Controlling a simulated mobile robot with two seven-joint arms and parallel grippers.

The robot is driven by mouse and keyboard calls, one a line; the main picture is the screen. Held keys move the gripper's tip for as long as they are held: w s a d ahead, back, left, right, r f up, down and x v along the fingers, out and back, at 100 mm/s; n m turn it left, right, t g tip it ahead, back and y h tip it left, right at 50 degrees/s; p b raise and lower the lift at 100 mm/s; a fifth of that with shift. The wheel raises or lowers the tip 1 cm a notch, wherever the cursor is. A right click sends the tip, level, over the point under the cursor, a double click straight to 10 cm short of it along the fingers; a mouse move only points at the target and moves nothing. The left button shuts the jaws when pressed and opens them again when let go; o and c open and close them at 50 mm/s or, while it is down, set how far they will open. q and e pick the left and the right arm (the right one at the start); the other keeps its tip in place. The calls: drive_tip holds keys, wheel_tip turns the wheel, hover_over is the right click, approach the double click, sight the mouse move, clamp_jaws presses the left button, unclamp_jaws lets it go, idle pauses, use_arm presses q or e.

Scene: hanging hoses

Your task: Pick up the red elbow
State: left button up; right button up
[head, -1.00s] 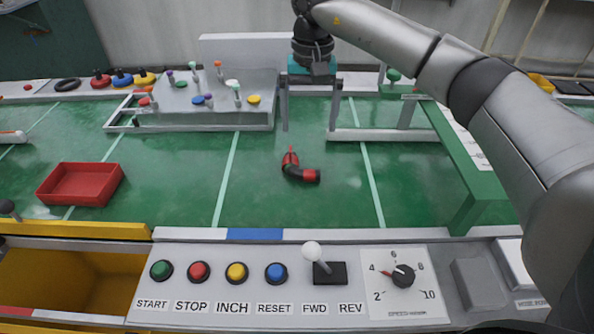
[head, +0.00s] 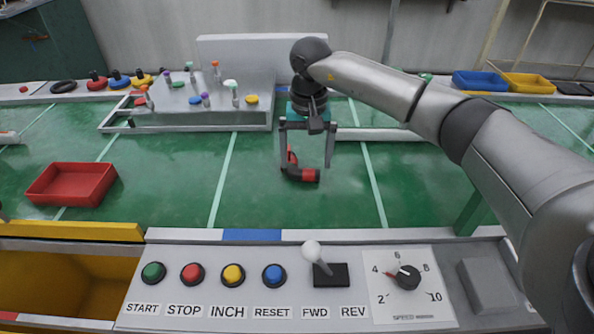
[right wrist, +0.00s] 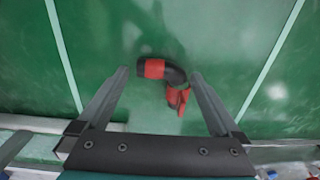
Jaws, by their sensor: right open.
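The red elbow (head: 302,173), a bent pipe piece with red ends and a dark middle, lies on the green surface near the centre of the head view. My right gripper (head: 307,165) is open above it, fingers pointing down, one on each side of the elbow in the picture. In the right wrist view the elbow (right wrist: 166,77) lies beyond and between the tips of the open fingers (right wrist: 159,72), with no finger seen touching it. My left gripper is not in view.
A red tray (head: 72,184) stands at the left. A grey rack with coloured knobs (head: 188,115) stands behind. A control panel (head: 290,285) with buttons and a lever runs along the front. Blue (head: 477,80) and yellow (head: 528,86) bins stand at the back right. Green surface around the elbow is clear.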

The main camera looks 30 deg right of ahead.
sight(306, 175)
wheel_tip(306, 175, down, 2)
drive_tip(key=shift+s+f+b, duration=0.1)
drive_tip(key=shift+s+b, duration=0.05)
drive_tip(key=shift+b, duration=0.2)
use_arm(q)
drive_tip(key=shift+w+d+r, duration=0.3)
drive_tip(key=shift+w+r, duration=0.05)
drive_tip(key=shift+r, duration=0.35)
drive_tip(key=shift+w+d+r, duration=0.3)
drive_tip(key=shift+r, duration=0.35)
use_arm(e)
drive_tip(key=shift+f, duration=0.9)
drive_tip(key=shift+c, duration=0.4)
clamp_jaws()
